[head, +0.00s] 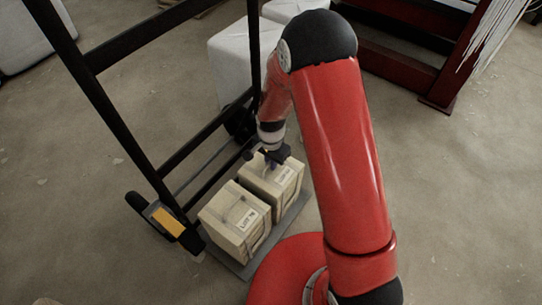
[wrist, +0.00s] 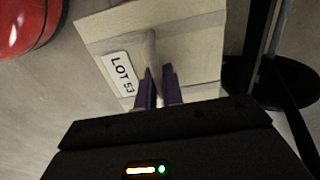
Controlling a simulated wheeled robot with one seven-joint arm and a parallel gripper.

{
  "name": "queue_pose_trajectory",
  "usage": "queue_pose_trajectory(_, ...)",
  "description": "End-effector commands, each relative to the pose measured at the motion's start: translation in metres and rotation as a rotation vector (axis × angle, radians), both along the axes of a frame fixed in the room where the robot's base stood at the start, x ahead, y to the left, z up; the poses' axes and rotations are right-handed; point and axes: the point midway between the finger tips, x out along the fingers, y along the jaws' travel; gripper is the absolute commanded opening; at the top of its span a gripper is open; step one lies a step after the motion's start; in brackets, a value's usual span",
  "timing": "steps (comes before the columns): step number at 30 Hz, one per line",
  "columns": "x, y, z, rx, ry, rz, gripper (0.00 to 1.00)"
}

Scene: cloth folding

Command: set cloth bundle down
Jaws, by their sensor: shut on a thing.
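A cream cloth bundle (head: 283,192) with a strap and a white label is at the back of the grey cart platform (head: 232,266). My gripper (head: 271,165) is over its top. In the wrist view, my gripper's purple fingers (wrist: 158,90) are shut on the strap of this bundle (wrist: 195,45), beside a label that reads LOT and a number. A second, similar bundle (head: 225,230) stands on the platform in front of it, with a narrow gap between them. Whether the held bundle rests on the platform or hangs just above it, I cannot tell.
The cart's black upright frame (head: 103,100) rises on the left, close to the bundles. A yellow-and-black part (head: 163,218) is at its foot. White wrapped blocks (head: 229,62) stand behind. A dark red rack (head: 415,60) is at the back right. Floor in front is clear.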

Motion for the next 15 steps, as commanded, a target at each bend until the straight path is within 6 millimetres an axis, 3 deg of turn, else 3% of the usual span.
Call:
queue_pose_trajectory(11,0.0017,0.0007,-0.0024,0.001,-0.005,0.0,0.0)
queue_pose_trajectory(12,0.0005,0.0002,-0.0024,0.001,-0.002,0.0,0.14)
queue_pose_trajectory(15,0.0005,0.0001,-0.0023,0.0,-0.001,0.0,0.27)
